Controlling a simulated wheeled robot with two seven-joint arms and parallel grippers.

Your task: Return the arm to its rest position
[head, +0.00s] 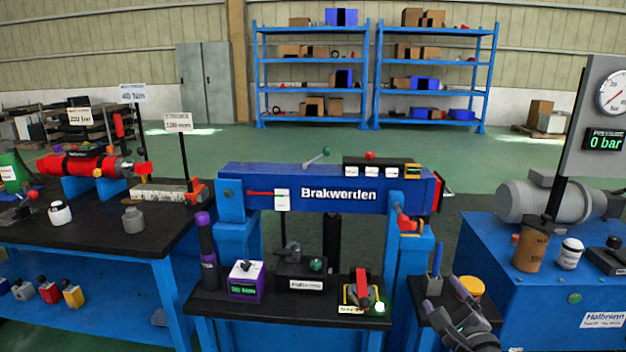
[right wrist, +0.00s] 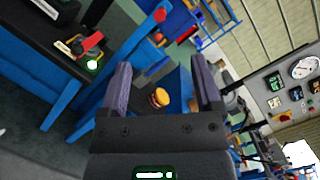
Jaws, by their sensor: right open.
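My right gripper (head: 446,306) is at the lower right of the head view, near the small side shelf beside the press. In the right wrist view its two grey-purple fingers (right wrist: 163,82) stand wide apart with nothing between them. Beyond the gap is a round orange-and-yellow item (right wrist: 159,97), which also shows in the head view (head: 467,289) just behind the gripper. My left arm and gripper do not show.
The blue Brakwerden stand (head: 335,195) is in front, with its dark shelf (head: 290,310) holding several devices. A dark-topped bench (head: 90,235) is at left. A blue cabinet (head: 540,310) with a motor (head: 545,200) is at right, close to the right gripper.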

